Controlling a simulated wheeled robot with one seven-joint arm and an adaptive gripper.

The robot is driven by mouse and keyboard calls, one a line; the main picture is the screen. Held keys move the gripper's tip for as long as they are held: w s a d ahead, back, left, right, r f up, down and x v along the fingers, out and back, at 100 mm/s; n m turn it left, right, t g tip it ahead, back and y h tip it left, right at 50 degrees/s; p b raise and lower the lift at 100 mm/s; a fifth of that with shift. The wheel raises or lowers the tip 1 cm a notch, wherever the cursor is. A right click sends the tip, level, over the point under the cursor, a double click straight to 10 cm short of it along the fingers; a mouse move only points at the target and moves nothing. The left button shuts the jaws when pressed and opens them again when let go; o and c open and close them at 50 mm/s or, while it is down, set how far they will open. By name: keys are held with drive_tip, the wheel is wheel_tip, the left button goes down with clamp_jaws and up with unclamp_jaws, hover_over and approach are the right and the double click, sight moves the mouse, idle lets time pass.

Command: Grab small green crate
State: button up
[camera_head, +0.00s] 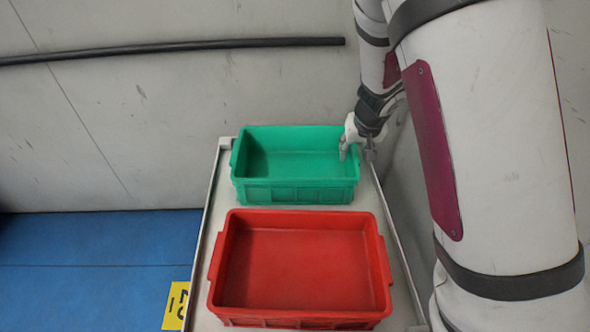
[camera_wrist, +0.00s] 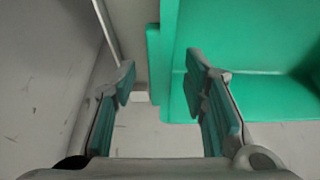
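The small green crate (camera_head: 295,192) stands upright and empty at the back of a pale table, against the wall side. My gripper (camera_head: 357,152) is at the crate's right end, near its right rim. In the wrist view my gripper (camera_wrist: 160,75) has its two fingers spread wide apart with nothing clamped between them. One finger reaches over the inside of the green crate (camera_wrist: 245,40); the other is outside it. The crate's end wall and its handle ledge lie between and beyond the fingertips. I cannot tell whether either finger touches the crate.
An empty red crate (camera_head: 300,319) stands in front of the green one on the same pale table (camera_head: 212,240). The table has raised side edges. A grey wall (camera_head: 150,120) is close behind. A blue floor (camera_head: 90,265) lies to the left.

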drive_tip(key=shift+c, duration=0.6)
clamp_jaws()
drive_tip(key=shift+r, duration=0.15)
